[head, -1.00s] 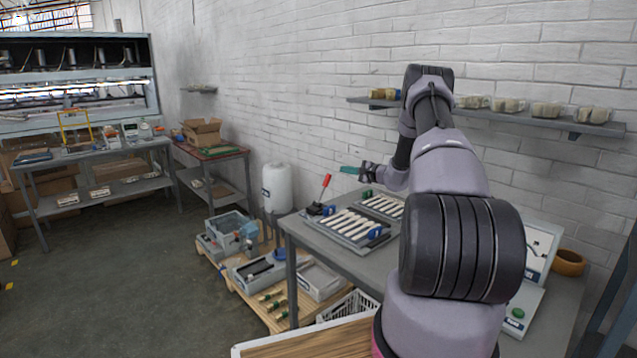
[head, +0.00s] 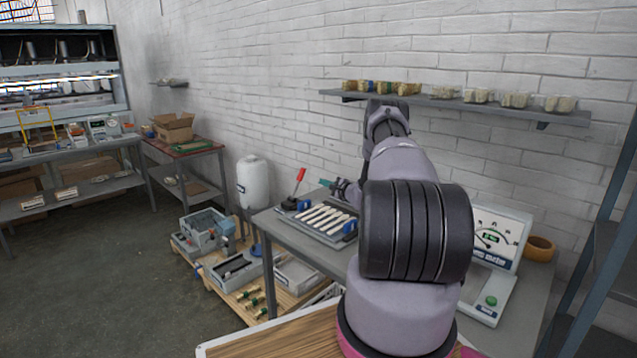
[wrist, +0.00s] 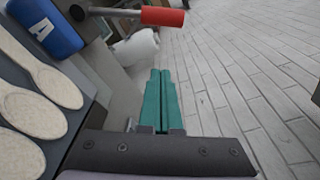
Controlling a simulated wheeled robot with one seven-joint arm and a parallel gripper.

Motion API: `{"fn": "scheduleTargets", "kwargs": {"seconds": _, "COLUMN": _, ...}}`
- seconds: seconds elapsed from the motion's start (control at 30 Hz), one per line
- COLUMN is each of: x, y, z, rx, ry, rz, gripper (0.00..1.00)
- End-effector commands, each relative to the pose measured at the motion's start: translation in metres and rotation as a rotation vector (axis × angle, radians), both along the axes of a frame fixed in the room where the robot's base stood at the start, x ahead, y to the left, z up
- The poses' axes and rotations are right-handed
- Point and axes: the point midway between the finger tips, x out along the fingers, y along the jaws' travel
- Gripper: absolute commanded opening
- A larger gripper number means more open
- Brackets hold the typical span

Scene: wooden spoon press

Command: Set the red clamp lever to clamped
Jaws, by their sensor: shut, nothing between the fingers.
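The red clamp lever (head: 300,175) stands up from a dark base at the left end of the grey table, its rod tilted to the right with the red grip on top. In the wrist view its red grip (wrist: 163,17) and metal rod cross the top, ahead of my fingertips. My gripper (head: 323,182) has green fingers and sits just right of the lever, apart from it. In the wrist view the fingers of my gripper (wrist: 160,72) are together and empty. The lever's pivot is not clear there.
A tray of wooden spoons (head: 323,220) lies beside the lever; spoons (wrist: 32,112) and a blue part (wrist: 45,25) fill the wrist view's left. A white tank (head: 253,183) stands behind. A shelf (head: 450,104) and brick wall run along the back. A gauge (head: 496,238) stands right.

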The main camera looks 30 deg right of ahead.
Motion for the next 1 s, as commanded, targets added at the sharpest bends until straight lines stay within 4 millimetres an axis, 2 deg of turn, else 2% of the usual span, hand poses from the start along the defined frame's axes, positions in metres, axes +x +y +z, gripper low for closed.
{"fn": "scheduleTargets", "kwargs": {"seconds": 0.2, "x": 0.04, "y": 0.011, "z": -0.004, "rx": -0.002, "ry": -0.001, "rz": 0.002, "gripper": 0.0}}
{"fn": "scheduleTargets", "kwargs": {"seconds": 0.57, "x": 0.082, "y": 0.021, "z": -0.006, "rx": -0.001, "ry": -0.001, "rz": 0.002, "gripper": 0.0}}
{"fn": "scheduleTargets", "kwargs": {"seconds": 1.0, "x": 0.064, "y": 0.046, "z": 0.012, "rx": 0.002, "ry": 0.001, "rz": 0.001, "gripper": 0.0}}
